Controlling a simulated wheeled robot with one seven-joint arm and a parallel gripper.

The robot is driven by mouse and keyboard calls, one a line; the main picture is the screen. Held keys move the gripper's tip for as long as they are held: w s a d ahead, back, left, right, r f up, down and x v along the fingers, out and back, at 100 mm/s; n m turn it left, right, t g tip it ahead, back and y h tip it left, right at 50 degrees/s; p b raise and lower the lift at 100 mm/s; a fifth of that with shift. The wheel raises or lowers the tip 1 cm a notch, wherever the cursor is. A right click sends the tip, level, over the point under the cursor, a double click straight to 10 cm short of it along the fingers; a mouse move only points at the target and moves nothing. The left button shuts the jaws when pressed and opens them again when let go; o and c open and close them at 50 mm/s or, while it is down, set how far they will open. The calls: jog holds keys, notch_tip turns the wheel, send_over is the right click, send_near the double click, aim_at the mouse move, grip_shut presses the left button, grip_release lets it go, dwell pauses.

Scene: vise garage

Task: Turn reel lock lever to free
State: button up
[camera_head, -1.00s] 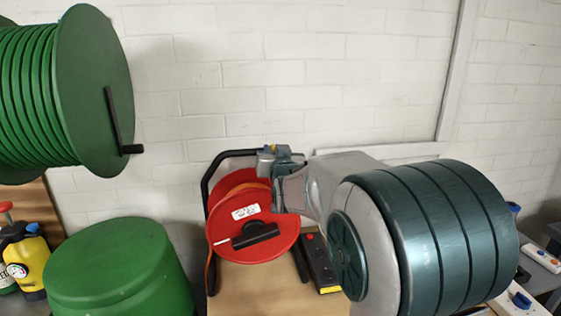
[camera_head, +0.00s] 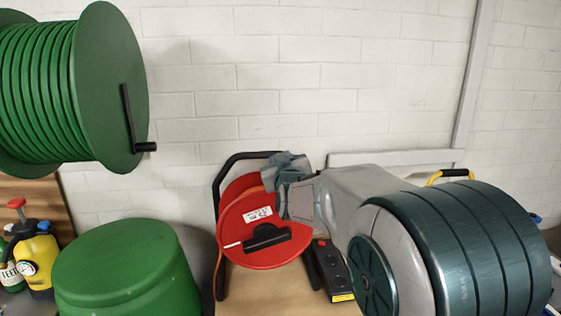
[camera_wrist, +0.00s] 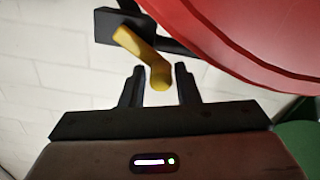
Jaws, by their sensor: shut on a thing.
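The red cable reel (camera_head: 262,252) stands on the wooden bench in the head view, held in a black tube frame (camera_head: 219,190). Its yellow lock lever (camera_wrist: 134,44) shows in the wrist view, set on a dark block (camera_wrist: 110,27) beside the red disc. The lever's rounded end lies between the two fingers of my gripper (camera_wrist: 159,76), which is shut on it. In the head view my gripper (camera_head: 290,166) is at the upper right of the reel and hides the lever.
A power strip (camera_head: 330,265) lies right of the reel. A green tub (camera_head: 118,270) and a yellow sprayer (camera_head: 38,262) stand to the left. A large green hose drum (camera_head: 110,85) hangs upper left. A white block wall (camera_head: 330,80) is close behind.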

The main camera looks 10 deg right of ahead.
jog(key=shift+f, duration=0.4)
jog(key=o, duration=0.7)
jog(key=shift+d, duration=0.1)
jog(key=shift+o, duration=0.3)
jog(key=shift+r, duration=0.25)
jog(key=s+b, duration=0.1)
jog(key=s, duration=1.2)
jog(key=shift+s, duration=0.4)
